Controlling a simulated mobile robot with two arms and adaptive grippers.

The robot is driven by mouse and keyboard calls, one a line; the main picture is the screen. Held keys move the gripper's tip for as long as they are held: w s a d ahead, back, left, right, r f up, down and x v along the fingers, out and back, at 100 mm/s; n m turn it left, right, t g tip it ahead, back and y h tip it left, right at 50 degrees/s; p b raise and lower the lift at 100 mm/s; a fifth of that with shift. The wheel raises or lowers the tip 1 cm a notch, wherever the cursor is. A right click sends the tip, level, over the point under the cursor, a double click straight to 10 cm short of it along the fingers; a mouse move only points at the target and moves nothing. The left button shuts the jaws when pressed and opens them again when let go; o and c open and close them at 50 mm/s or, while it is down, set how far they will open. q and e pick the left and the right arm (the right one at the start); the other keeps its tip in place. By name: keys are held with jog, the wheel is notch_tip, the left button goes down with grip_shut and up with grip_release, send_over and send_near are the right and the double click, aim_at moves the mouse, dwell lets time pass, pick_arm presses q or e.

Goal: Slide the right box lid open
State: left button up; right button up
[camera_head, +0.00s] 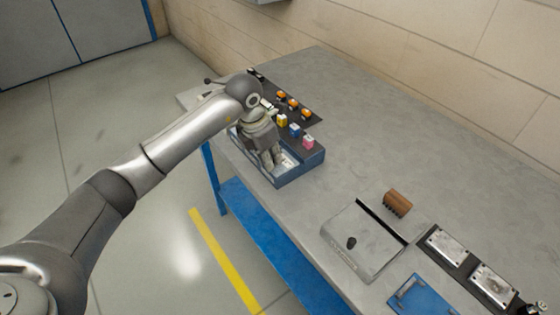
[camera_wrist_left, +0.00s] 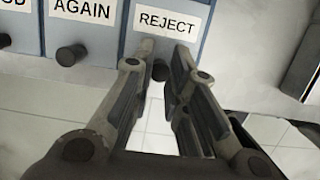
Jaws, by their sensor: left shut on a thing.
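A box with a flat grey lid (camera_head: 365,235) and a black knob (camera_head: 351,242) stands on the table's front right part. The lid looks nearly shut, with a dark gap along its far right edge. My left gripper (camera_head: 273,160) is far from it, at a blue sorting box (camera_head: 303,172). In the left wrist view, its fingers (camera_wrist_left: 164,48) are shut on a dark knob (camera_wrist_left: 160,71) below the REJECT label (camera_wrist_left: 167,22). The fingers partly hide this box's front. My right gripper is not in view.
A brown block (camera_head: 397,203) lies behind the grey lid. Metal plates (camera_head: 446,246) on a dark strip and a blue plate (camera_head: 421,296) are at the right. The middle of the table is clear.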

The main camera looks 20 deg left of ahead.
aim_at(290, 156)
pick_arm(q)
jog(key=shift+w+d+b, duration=0.65)
jog(key=shift+w+d, duration=0.25)
jog(key=shift+w, duration=0.25)
jog(key=shift+w+d+b, duration=0.6)
jog(key=shift+w+d, duration=0.3)
jog(key=shift+w, duration=0.25)
jog(key=shift+w+d, duration=0.25)
jog(key=shift+w, duration=0.1)
jog(key=shift+r, duration=0.1)
jog(key=o, duration=0.7)
notch_tip(290, 156, up, 7)
jog(key=p, duration=0.3)
jog(key=shift+p, duration=0.3)
